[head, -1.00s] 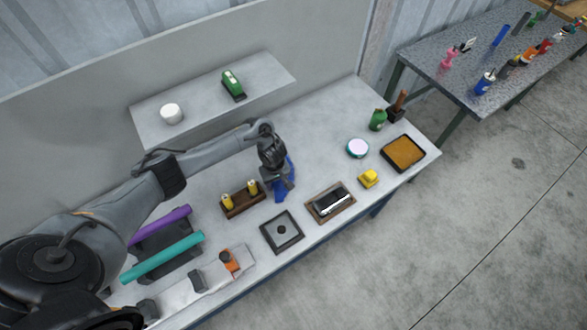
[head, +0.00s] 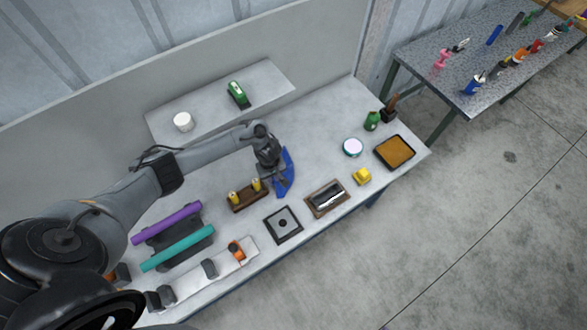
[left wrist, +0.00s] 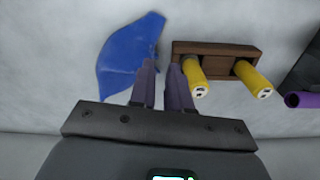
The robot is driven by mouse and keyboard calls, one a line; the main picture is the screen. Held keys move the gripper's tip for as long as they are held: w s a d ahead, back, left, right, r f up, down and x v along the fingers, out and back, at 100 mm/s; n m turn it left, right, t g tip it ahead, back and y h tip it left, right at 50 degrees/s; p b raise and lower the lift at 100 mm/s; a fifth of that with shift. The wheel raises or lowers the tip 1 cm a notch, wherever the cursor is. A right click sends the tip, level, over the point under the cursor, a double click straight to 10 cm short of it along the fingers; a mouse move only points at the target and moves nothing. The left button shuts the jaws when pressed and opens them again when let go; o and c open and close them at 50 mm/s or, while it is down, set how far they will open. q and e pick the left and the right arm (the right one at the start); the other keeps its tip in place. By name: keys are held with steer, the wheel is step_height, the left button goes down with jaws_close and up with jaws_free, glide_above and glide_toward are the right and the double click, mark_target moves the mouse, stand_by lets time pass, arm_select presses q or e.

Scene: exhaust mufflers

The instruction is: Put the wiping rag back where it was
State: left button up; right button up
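The blue wiping rag (head: 289,178) appears to lie on the grey workbench, just right of my left gripper (head: 273,174) in the head view. In the left wrist view the rag (left wrist: 127,58) is spread out left of the fingers, its right edge close to or behind the left fingertip. My left gripper (left wrist: 162,66) has its two dark fingers apart, with bench surface showing between them and no cloth clearly held. Whether a finger touches the rag I cannot tell. My right gripper is out of view.
A brown wooden holder with yellow cylinders (head: 247,196) stands close beside the left gripper. A square plate (head: 283,239) and a framed tray (head: 342,204) lie nearer the front edge. Purple (head: 167,222) and teal (head: 178,247) tubes lie left. The bench behind the rag is clear.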

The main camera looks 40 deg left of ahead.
arm_select(q)
steer(key=shift+w+a+f, duration=0.1)
steer(key=shift+w+a, duration=0.1)
steer(key=shift+w, duration=0.1)
steer(key=shift+c, duration=1.1)
steer(key=w+a, duration=0.1)
steer(key=w+a+f, duration=0.1)
steer(key=w, duration=0.2)
steer(key=shift+a+f, duration=0.35)
steer(key=shift+a, duration=0.05)
jaws_close()
steer(key=shift+f, duration=1.4)
